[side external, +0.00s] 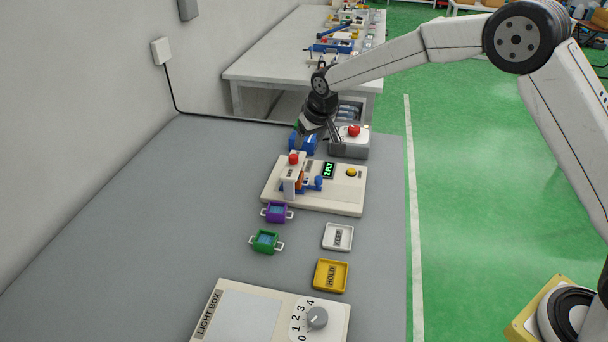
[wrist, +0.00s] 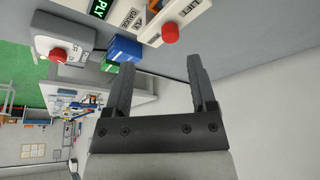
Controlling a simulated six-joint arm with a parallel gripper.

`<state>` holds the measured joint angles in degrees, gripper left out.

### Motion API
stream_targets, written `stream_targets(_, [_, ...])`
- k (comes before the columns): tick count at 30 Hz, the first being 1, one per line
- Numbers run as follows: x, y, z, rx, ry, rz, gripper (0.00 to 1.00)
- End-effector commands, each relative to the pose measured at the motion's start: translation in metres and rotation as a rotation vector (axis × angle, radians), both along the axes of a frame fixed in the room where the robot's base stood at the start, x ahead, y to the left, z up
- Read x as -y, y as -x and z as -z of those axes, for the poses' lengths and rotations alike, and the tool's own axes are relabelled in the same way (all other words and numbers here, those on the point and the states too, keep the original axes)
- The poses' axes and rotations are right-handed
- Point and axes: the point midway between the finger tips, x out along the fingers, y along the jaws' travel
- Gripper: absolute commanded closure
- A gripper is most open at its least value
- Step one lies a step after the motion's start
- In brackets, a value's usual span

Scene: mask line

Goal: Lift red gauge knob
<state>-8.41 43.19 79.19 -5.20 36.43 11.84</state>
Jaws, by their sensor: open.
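The red gauge knob (side external: 293,158) sits on top of an upright white gauge on a cream base plate (side external: 335,201). In the wrist view the red knob (wrist: 170,33) is beside a LIFT label, beyond my fingertips and apart from them. My gripper (side external: 319,141) is above the back of the base plate, behind and to the right of the knob. Its two fingers (wrist: 160,62) are spread with nothing between them.
A grey box with a red button (side external: 354,130) and a blue bin (side external: 302,144) stand behind the plate. Purple (side external: 276,212) and green (side external: 266,242) handled masks, a white tray (side external: 338,237), a yellow HOLD tray (side external: 331,276) and a light box (side external: 270,313) lie in front. The left of the table is clear.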

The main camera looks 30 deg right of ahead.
Motion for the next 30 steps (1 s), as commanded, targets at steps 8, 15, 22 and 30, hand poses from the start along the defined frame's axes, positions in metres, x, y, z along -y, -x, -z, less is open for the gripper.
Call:
stream_targets(8, [-0.012, -0.024, 0.005, 0.017, -0.001, 0.003, 0.27])
stream_targets(15, [-0.013, -0.026, 0.005, 0.017, -0.001, 0.003, 0.27])
stream_targets(22, [-0.013, -0.029, 0.013, 0.017, -0.001, 0.003, 0.27])
stream_targets(30, [-0.012, -0.038, 0.037, 0.016, -0.001, 0.003, 0.27])
